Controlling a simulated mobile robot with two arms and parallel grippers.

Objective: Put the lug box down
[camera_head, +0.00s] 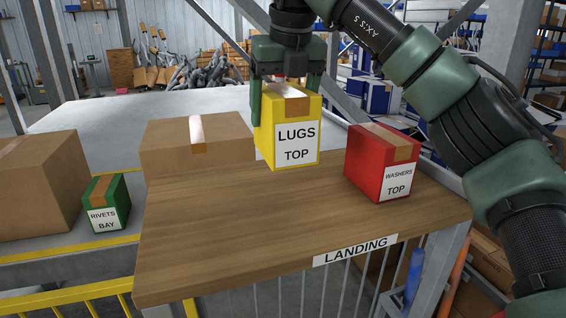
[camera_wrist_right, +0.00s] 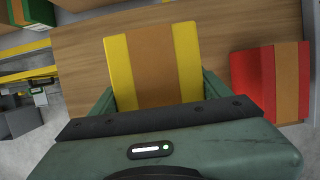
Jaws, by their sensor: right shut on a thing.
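The yellow lug box (camera_head: 296,136), labelled "LUGS TOP", is upright in my right gripper (camera_head: 286,95), whose fingers clasp its two sides from above. In the head view it shows over the back part of the wooden landing table (camera_head: 230,240), and I cannot tell whether its underside touches the wood. The right wrist view shows the top of the box (camera_wrist_right: 154,65) between the fingers of my right gripper (camera_wrist_right: 157,95). The left gripper is not in view.
A red washers box (camera_head: 382,162) stands to the right on the table. A large brown carton (camera_head: 180,145) is behind left. A green rivets box (camera_head: 106,203) and another carton (camera_head: 40,185) are left of the table. The table's front and left middle are clear.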

